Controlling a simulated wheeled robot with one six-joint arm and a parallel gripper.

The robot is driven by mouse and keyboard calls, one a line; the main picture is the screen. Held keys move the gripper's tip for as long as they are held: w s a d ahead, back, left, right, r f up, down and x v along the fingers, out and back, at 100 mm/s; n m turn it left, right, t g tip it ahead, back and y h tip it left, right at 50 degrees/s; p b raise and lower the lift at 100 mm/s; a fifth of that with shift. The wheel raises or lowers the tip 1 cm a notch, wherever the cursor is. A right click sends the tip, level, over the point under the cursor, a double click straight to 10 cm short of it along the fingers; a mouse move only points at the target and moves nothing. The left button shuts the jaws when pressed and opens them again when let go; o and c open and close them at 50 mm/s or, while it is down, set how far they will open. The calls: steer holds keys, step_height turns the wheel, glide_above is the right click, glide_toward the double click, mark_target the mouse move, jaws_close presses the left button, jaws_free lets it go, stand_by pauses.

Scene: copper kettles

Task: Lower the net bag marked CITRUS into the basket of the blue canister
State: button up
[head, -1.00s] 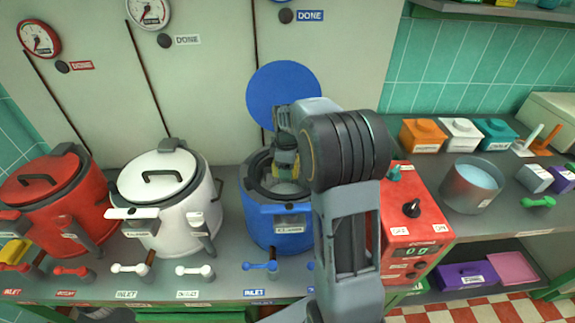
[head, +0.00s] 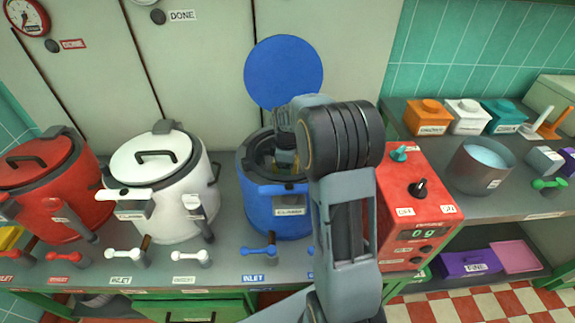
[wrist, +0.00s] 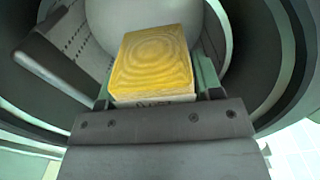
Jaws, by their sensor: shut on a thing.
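The blue canister (head: 278,215) stands on the counter with its top open. My gripper (head: 285,158) reaches down into its mouth, and my arm hides part of the canister's right side. In the wrist view my gripper (wrist: 155,98) is shut on a yellow, ring-patterned block-like thing (wrist: 152,58) with a pale lower edge, seemingly the net bag. Dark marks on that edge are too small to read. The thing is inside the canister's round opening. A pale perforated wall (wrist: 95,35), seemingly the basket, shows beside it. Whether the bag touches the basket floor is hidden.
A white canister (head: 160,200) and a red canister (head: 50,185) stand to the left, lids on. A red control box (head: 415,215) stands close on the right. A metal pot (head: 480,168) is farther right. A blue disc (head: 283,72) is behind the blue canister.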

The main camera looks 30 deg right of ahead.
steer(key=o, duration=1.1)
steer(key=shift+r, duration=0.1)
step_height(320, 180, up, 14)
steer(key=shift+f+p, duration=0.15)
steer(key=shift+p, duration=0.75)
